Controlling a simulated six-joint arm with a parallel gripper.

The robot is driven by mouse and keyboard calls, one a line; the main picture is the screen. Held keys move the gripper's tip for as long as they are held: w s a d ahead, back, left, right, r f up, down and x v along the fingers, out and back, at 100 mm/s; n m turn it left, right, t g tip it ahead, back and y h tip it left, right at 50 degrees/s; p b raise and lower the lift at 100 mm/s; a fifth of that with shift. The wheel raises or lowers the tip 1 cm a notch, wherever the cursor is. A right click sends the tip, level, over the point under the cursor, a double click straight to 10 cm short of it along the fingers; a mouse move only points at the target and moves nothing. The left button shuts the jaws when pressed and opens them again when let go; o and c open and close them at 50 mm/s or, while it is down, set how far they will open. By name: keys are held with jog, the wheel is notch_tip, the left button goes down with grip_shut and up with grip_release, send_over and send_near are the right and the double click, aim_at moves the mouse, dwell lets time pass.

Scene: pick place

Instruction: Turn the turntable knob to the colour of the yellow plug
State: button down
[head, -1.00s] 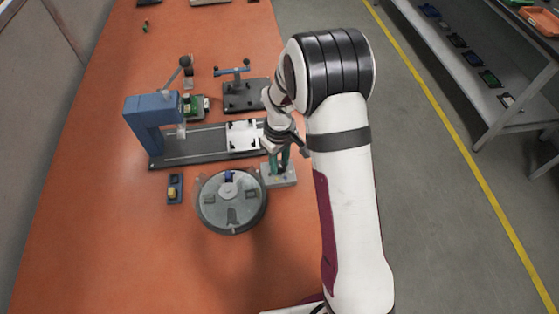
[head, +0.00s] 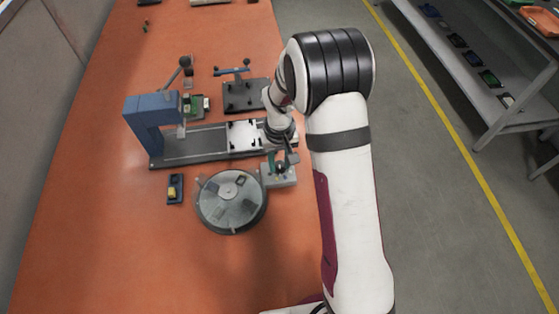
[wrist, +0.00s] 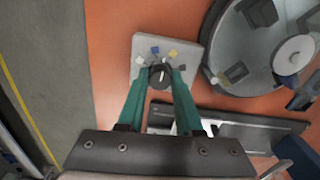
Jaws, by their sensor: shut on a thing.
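The grey knob block (head: 283,179) stands just right of the turntable (head: 232,222). My gripper (head: 281,164) is over the block, partly hidden by my arm. In the wrist view its green fingers (wrist: 160,78) close on the black knob (wrist: 160,72) from both sides. The knob has a white pointer line, roughly upright in that view; its exact mark is hard to tell. Blue, yellow, white and dark colour marks surround it on the block (wrist: 140,45), with the yellow mark (wrist: 173,53) up and right of the knob. The yellow plug (head: 172,192) sits in a small dark holder (head: 175,201) left of the turntable.
A blue press (head: 142,118) stands at one end of a grey rail (head: 205,158) behind the turntable. A fixture with a blue-ended handle (head: 245,98) and a green board (head: 196,106) stand behind the rail. The orange table (head: 110,240) is clear at front left.

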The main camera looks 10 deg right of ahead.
aim_at(280, 165)
jog(key=shift+m, duration=1.6)
jog(key=c, duration=0.6)
grip_release()
jog(key=shift+r, duration=0.1)
notch_tip(280, 165, up, 16)
jog(key=shift+f, duration=0.15)
